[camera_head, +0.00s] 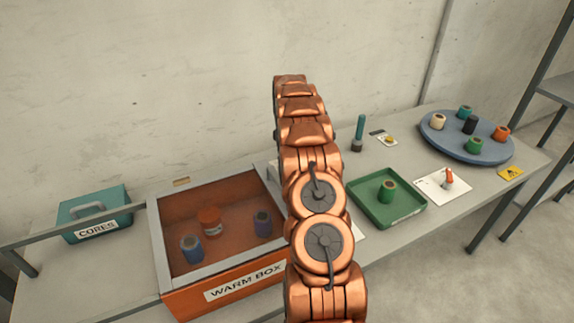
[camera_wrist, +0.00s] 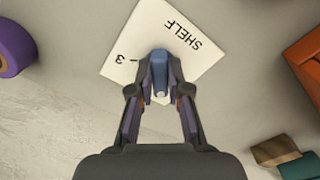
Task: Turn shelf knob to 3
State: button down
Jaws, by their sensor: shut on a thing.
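The shelf knob (camera_wrist: 160,72), a blue-grey bar-shaped handle, stands on a white card (camera_wrist: 190,25) marked SHELF in the wrist view. A "3" with a short tick beside it is printed on the card, left of the knob. My gripper (camera_wrist: 161,82) is shut on the knob, one finger on each side. The fingers and knob hide part of the card, and I cannot tell exactly which mark the knob points at. In the head view my copper arm hides the gripper and knob.
The orange warm box (camera_head: 235,284) holds several spools, left of my arm. The teal CORES box (camera_head: 95,212) stands further left. Right are a green tray (camera_head: 365,200) with a green spool, a white card with a red-orange knob (camera_head: 448,178), and a round blue tray (camera_head: 455,148) with spools.

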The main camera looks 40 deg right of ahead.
jog(key=m+b, duration=0.1)
jog(key=m, duration=0.1)
jog(key=m+b, duration=0.2)
jog(key=m, duration=0.1)
jog(key=shift+a+f+m, duration=0.1)
jog(key=shift+a+m, duration=0.1)
jog(key=shift+m, duration=0.1)
jog(key=m+b, duration=0.2)
jog(key=m, duration=0.2)
jog(key=shift+w+m, duration=0.15)
jog(key=shift+m, duration=0.15)
jog(key=m+b, duration=0.1)
jog(key=m, duration=0.3)
jog(key=shift+a+m+b, duration=0.1)
jog(key=shift+m+b, duration=0.2)
jog(key=shift+b, duration=0.05)
jog(key=m+b, duration=0.1)
jog(key=m, duration=0.3)
jog(key=shift+w+m, duration=0.1)
jog(key=shift+m, duration=0.3)
jog(key=shift+r, duration=0.2)
jog(key=c, duration=1.1)
grip_release()
